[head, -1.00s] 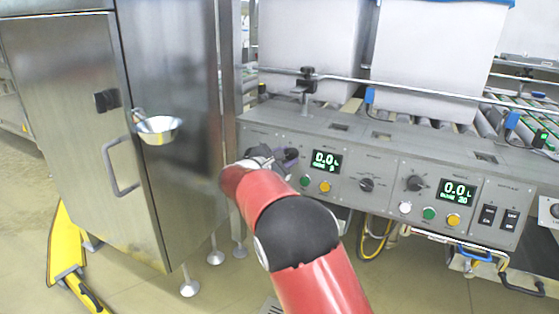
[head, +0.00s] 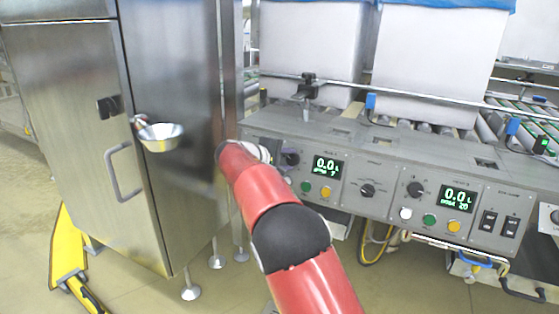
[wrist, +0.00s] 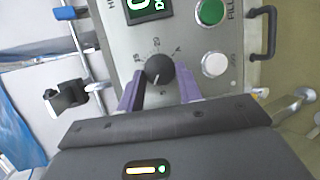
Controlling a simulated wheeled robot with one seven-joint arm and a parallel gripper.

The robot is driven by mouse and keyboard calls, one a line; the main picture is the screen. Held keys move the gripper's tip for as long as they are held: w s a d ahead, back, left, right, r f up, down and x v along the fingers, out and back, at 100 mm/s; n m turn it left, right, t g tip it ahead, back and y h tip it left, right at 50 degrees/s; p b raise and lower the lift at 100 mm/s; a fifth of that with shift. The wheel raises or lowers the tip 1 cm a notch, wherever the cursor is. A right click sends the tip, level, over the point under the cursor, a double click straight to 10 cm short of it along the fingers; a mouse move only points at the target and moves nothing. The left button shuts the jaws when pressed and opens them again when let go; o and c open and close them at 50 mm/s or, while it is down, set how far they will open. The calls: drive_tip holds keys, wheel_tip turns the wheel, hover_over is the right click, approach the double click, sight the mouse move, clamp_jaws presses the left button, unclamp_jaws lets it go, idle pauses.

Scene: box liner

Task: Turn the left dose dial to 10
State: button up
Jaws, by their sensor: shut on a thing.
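The left dose dial (wrist: 159,69) is a round black knob with a light pointer line and printed numbers around it, seen sideways in the wrist view. My gripper (wrist: 160,78) has its two purple fingers on either side of the knob and is shut on it. In the head view my red arm reaches the left end of the console and hides part of the left panel. The left display (head: 328,167) shows 0.0 L, with a small dose line beneath that seems to read 7.
The console (head: 375,165) also carries a middle knob (head: 367,191), a right dial (head: 415,189) and a right display (head: 457,196) with dose 20. A steel cabinet (head: 175,90) with a metal bowl (head: 161,138) stands close on the left. A rail (head: 430,91) runs above the console.

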drive_tip(key=m+y, duration=0.1)
drive_tip(key=m, duration=0.1)
drive_tip(key=r+m, duration=0.1)
drive_tip(key=m, duration=0.2)
drive_tip(key=shift+w+r+g+y, duration=0.1)
drive_tip(key=shift+w+g+y, duration=0.05)
drive_tip(key=shift+g+y, duration=0.25)
drive_tip(key=shift+m, duration=0.3)
drive_tip(key=o, duration=0.9)
drive_tip(key=shift+o, duration=0.5)
drive_tip(key=v, duration=0.8)
